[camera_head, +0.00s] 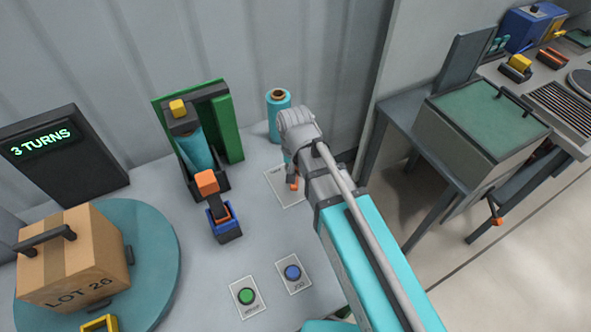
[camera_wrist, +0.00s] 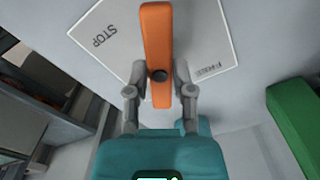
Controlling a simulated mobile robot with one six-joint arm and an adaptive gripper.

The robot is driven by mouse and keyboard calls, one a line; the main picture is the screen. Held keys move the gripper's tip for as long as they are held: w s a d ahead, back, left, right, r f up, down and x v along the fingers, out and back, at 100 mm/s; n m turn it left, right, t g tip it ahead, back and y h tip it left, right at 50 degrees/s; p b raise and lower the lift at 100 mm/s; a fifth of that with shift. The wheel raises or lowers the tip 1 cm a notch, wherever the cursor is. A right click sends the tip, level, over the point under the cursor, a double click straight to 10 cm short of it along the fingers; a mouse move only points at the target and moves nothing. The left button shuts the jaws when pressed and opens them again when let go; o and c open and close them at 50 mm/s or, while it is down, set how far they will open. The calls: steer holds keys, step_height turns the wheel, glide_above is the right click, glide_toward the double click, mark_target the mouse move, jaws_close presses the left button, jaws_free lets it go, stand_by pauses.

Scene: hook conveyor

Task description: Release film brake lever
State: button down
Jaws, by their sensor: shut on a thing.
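The orange brake lever (camera_wrist: 157,40) lies across a white plate (camera_wrist: 110,20) in the wrist view. The plate reads STOP on the left and what looks like FREE on the right; the lever lies between the two words. My gripper (camera_wrist: 160,82) is shut on the lever, one finger on each side near its dark round knob. In the head view, a small part of the orange lever (camera_head: 292,184) shows beside my arm, and the plate (camera_head: 280,188) is partly covered. My fingertips are hidden there.
The green film stand (camera_head: 228,125) with a teal roll (camera_head: 196,150) stands left of my arm. A spare roll (camera_head: 279,118) stands behind. A taped box (camera_head: 75,258) sits on a turntable (camera_head: 155,250) near a "3 TURNS" display (camera_head: 60,150). Green (camera_head: 246,296) and blue (camera_head: 292,272) buttons are in front.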

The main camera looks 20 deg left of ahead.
stand_by(0.4)
steer(key=shift+n, duration=2.9)
steer(key=shift+c, duration=2.4)
jaws_free()
steer(key=shift+a, duration=0.1)
steer(key=shift+m, duration=0.3)
